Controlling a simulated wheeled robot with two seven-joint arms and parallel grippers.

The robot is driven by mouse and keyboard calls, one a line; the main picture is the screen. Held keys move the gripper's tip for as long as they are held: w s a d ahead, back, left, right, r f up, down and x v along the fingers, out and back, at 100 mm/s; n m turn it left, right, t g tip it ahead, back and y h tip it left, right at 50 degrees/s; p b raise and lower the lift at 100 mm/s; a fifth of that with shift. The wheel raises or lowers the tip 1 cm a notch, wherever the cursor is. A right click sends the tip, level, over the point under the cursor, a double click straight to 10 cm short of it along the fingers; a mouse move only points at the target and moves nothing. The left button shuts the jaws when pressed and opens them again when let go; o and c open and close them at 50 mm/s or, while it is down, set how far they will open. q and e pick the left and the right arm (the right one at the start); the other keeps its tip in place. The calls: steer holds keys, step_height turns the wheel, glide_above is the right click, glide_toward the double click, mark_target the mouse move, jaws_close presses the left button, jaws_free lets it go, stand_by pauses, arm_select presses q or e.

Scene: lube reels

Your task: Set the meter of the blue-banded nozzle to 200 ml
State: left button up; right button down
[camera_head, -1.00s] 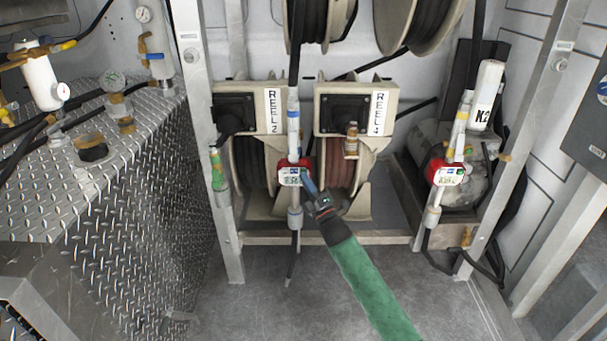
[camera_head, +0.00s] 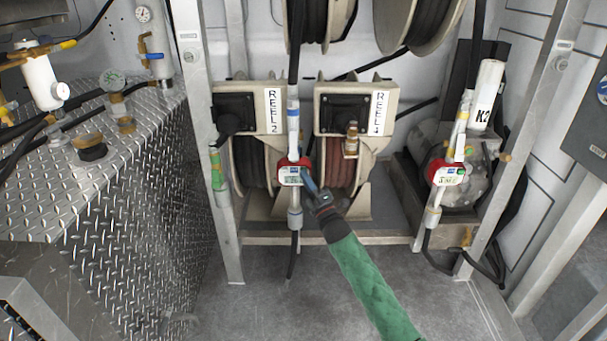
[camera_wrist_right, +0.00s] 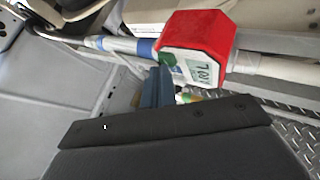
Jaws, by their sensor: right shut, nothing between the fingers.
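The blue-banded nozzle (camera_head: 293,113) hangs upright in front of the reels, left of centre in the head view. Its red meter (camera_head: 294,171) has a pale face with a small display, too small to read there. In the right wrist view the red meter (camera_wrist_right: 197,36) shows a grey display (camera_wrist_right: 204,71) whose digits look like a litre reading, not clear. A blue band (camera_wrist_right: 145,47) shows beside it. My right gripper (camera_head: 305,176) is shut and empty, its blue fingertips (camera_wrist_right: 163,72) at or very near the meter's face. I cannot tell whether they touch. My left gripper is not in view.
A second nozzle with a red meter (camera_head: 446,172) and yellow band hangs at the right. The REEL 2 (camera_head: 271,110) and REEL 4 (camera_head: 379,112) housings stand behind. A metal post (camera_head: 212,140) stands left. The floor (camera_head: 270,300) in front is clear.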

steer(key=shift+w, duration=0.2)
steer(key=shift+s, duration=0.2)
stand_by(0.4)
steer(key=shift+s+p, duration=0.45)
steer(key=shift+s, duration=0.5)
steer(key=shift+w, duration=0.25)
steer(key=shift+w, duration=0.2)
